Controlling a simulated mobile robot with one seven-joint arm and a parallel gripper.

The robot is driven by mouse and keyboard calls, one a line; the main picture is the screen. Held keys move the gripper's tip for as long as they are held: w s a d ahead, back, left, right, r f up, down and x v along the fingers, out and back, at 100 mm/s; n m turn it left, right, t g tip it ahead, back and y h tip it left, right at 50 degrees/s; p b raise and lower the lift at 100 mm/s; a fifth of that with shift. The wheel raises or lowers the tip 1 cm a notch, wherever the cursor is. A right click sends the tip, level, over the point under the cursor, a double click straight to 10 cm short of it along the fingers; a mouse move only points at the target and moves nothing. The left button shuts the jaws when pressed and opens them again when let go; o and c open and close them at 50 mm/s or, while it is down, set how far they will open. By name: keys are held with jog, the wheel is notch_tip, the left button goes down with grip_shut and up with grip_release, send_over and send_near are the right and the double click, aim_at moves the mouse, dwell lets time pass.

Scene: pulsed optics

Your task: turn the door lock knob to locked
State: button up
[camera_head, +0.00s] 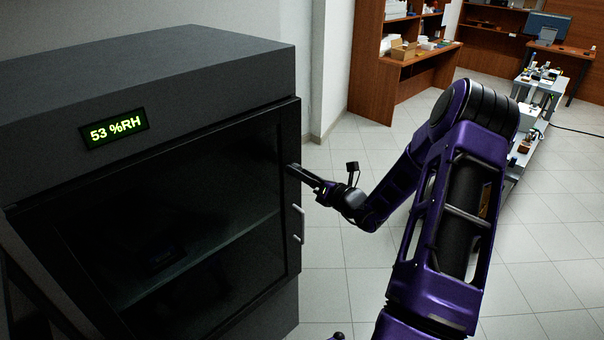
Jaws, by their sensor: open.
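A dark cabinet (150,65) with a glass door (190,200) fills the left side; the door looks closed. A pale bar handle (299,224) stands on the door's right edge. My gripper (291,169) reaches in from the right, its fingertips at the door's right edge, above the handle. It is open, though the gap between its fingers is hard to see from here. The lock knob cannot be made out; my fingers may be covering it. I cannot tell whether the fingertips touch the door or knob.
A green display (114,130) on the cabinet's top section reads 53 %RH. Wooden shelves (400,75) with boxes stand at the back, and a white cart (540,100) with equipment at the right. The tiled floor (345,280) right of the cabinet is mostly clear.

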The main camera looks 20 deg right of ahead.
jog(key=v, duration=1.7)
jog(key=shift+s, duration=0.15)
